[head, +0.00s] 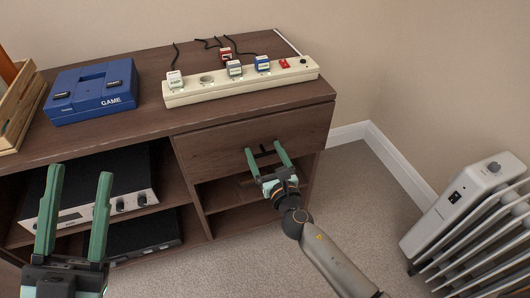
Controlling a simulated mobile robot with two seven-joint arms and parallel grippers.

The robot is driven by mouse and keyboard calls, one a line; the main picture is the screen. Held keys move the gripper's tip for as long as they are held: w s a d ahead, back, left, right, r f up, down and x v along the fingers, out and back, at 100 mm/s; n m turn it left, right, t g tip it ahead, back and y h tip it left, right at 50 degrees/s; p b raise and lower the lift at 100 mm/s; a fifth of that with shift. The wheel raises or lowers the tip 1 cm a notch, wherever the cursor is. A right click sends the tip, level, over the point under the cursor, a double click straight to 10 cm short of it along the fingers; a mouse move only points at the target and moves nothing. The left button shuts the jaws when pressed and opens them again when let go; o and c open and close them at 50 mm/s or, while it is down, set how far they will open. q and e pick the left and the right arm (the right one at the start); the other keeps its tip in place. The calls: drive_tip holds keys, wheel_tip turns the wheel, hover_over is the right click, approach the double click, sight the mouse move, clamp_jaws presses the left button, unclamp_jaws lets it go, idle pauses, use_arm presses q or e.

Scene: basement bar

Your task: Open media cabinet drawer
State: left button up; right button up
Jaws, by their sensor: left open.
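The media cabinet (140,115) is dark brown wood and fills the left and middle of the head view. Its drawer (222,146) is at the upper right of the cabinet front, and its front panel looks flush and closed. A small dark handle (263,150) is at the middle of the panel. My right gripper (263,147) is at the drawer front with its fingers apart, one on each side of the handle. I cannot tell whether they touch it. My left gripper (80,169) is open and empty at the lower left, in front of the shelves.
A power strip (210,94) with several plugs and a blue game console (92,92) stand on the cabinet top. A wooden crate (18,110) is at the left edge. A silver device (130,190) sits on a shelf. A white radiator (470,205) stands at right; carpet between is clear.

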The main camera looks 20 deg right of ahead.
clamp_jaws()
idle(0.5)
